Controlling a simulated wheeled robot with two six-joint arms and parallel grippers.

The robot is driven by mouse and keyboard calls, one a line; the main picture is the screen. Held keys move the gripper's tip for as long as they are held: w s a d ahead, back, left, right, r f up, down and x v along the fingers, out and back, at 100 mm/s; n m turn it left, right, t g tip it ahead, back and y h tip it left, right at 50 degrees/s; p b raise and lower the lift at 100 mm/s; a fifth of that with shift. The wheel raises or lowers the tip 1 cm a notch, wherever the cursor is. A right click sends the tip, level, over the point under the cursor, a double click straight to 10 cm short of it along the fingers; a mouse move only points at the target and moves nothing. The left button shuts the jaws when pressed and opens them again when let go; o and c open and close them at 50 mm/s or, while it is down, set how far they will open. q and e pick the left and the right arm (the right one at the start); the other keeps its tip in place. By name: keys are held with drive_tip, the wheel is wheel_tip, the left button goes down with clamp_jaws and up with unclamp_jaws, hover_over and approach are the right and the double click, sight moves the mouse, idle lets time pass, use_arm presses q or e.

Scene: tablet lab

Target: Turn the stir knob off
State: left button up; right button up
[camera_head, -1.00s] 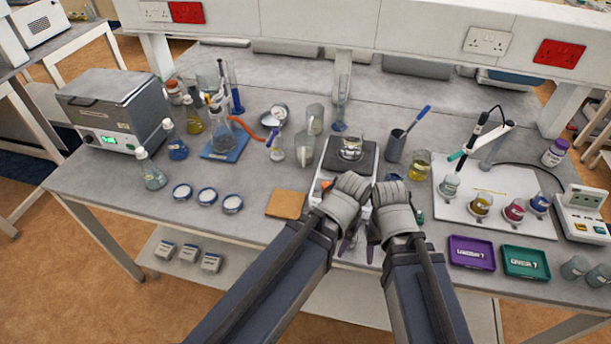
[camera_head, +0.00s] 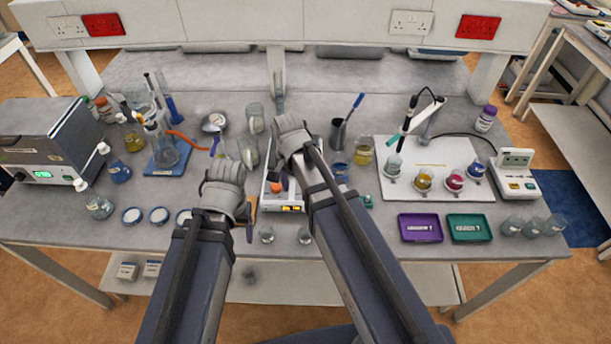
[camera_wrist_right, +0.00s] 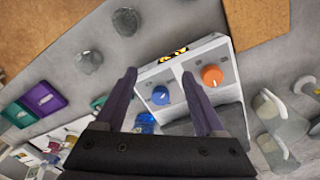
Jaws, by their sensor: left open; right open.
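Which one is the stir knob I cannot read. My right gripper (camera_wrist_right: 159,74) is open, its fingers to either side of the blue knob in the picture; contact cannot be told. In the head view the right gripper (camera_head: 291,137) is over the stirrer. My left gripper (camera_head: 228,190) is open and empty, left of the stirrer.
Several flasks and beakers stand left and behind. Two small beakers (camera_head: 267,235) stand before the stirrer. A purple tray (camera_head: 420,228), a green tray (camera_head: 470,227) and a white board (camera_head: 400,185) with coloured samples lie right. A brown pad (camera_wrist_right: 256,20) lies beside the stirrer.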

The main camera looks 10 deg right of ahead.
drive_tip(key=w+d+r+m, duration=0.1)
drive_tip(key=m, duration=0.1)
drive_tip(key=w+d+m+p, duration=0.1)
drive_tip(key=w+m, duration=0.1)
drive_tip(key=w+d+r+m, duration=0.1)
drive_tip(key=d+m, duration=0.1)
drive_tip(key=shift+w+r+p, duration=0.3)
drive_tip(key=shift+p, duration=0.05)
drive_tip(key=shift+w+d+r+m, duration=0.1)
drive_tip(key=shift+w+d+m, duration=0.3)
drive_tip(key=shift+m, duration=0.5)
drive_tip(key=shift+s, duration=0.15)
wheel_tip(320, 180, down, 8)
drive_tip(key=b, duration=0.7)
drive_tip(key=shift+s+b, duration=0.15)
drive_tip(key=shift+b, duration=0.2)
drive_tip(key=shift+r, duration=0.1)
clamp_jaws()
